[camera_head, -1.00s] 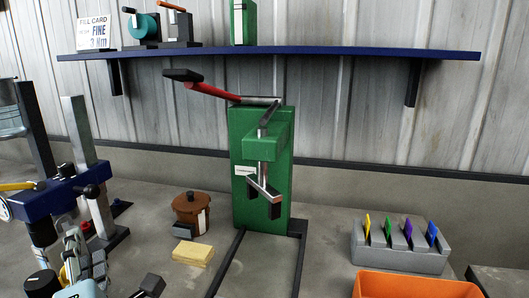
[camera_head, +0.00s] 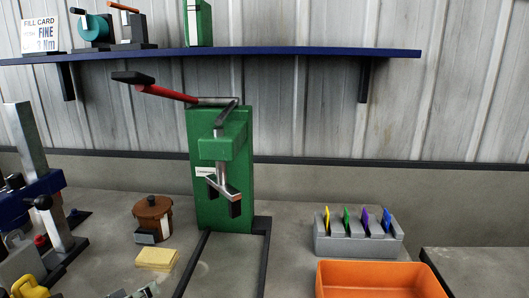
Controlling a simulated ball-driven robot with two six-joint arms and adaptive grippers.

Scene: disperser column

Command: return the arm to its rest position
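In the head view, a small grey and pale green piece (camera_head: 143,291) shows at the bottom edge, left of centre. It may be the tip of my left gripper, but too little shows to tell whether it is open or shut. My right gripper is out of view. The green disperser column (camera_head: 221,165) stands upright on its dark base frame, with a red lever (camera_head: 166,93) reaching up to the left. No gripper is seen touching it.
A brown lidded pot (camera_head: 153,216) and a yellow block (camera_head: 157,257) lie left of the column. A grey rack (camera_head: 358,242) with coloured cards and an orange bin (camera_head: 378,282) stand right. A blue stand (camera_head: 30,197) is at left. A blue shelf (camera_head: 290,51) spans above.

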